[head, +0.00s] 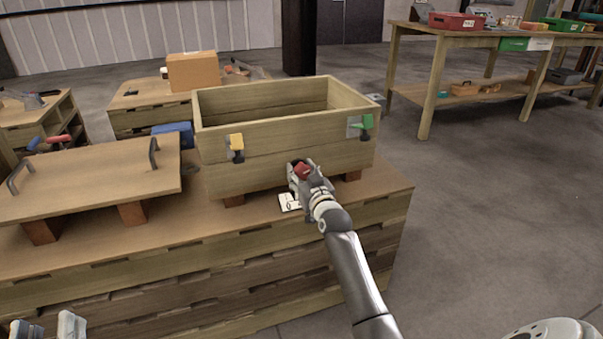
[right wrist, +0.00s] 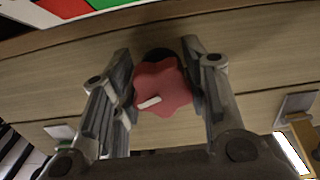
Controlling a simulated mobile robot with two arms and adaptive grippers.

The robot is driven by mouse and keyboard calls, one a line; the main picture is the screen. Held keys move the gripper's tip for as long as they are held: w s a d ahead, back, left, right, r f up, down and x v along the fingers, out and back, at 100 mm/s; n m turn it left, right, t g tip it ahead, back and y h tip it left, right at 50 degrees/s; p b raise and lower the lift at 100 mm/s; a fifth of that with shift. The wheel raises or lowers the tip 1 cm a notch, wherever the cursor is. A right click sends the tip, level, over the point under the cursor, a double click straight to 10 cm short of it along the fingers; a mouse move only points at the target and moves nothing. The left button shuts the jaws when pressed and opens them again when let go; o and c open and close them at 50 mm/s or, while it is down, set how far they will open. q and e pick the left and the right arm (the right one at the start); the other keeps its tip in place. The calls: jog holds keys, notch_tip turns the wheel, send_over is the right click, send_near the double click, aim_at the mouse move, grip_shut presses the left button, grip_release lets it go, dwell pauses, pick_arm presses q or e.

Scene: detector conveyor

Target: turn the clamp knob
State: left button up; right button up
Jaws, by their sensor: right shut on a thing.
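The red clamp knob (right wrist: 163,88), lobed like a star with a white mark, sits between the two fingers of my right gripper (right wrist: 157,62) in the right wrist view. My right gripper is shut on it. In the head view the right gripper (head: 303,174) is at the lower front wall of the wooden crate (head: 285,128), with a bit of red between its fingers. The fingers hide part of the knob there. My left gripper (head: 46,328) shows at the bottom left corner, fingers apart and empty, away from the crate.
The crate stands on a wooden bench (head: 150,225), with a yellow clamp (head: 237,143) and a green clamp (head: 366,122) on its front. A wooden lid with two handles (head: 90,185) lies to the left. A white card (head: 289,202) lies below the right gripper.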

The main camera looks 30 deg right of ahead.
jog(key=m+p, duration=0.2)
jog(key=shift+a+r+m+p, duration=0.1)
jog(key=shift+m+p, duration=0.2)
jog(key=shift+p, duration=0.05)
jog(key=m+p, duration=0.2)
jog(key=m, duration=0.1)
pick_arm(q)
jog(key=s+a+f+g+y, duration=0.2)
jog(key=s+f+g, duration=0.2)
jog(key=f, duration=0.6)
jog(key=s+a+f+g+y, duration=0.2)
jog(key=s+a+f+g, duration=0.1)
jog(key=f+g, duration=0.6)
jog(key=shift+s+f+n, duration=0.3)
jog(key=shift+s+f, duration=0.1)
jog(key=shift+s, duration=0.35)
jog(key=shift+a, duration=0.1)
pick_arm(e)
jog(key=o, duration=1)
jog(key=shift+o, duration=0.2)
jog(key=v, duration=1.2)
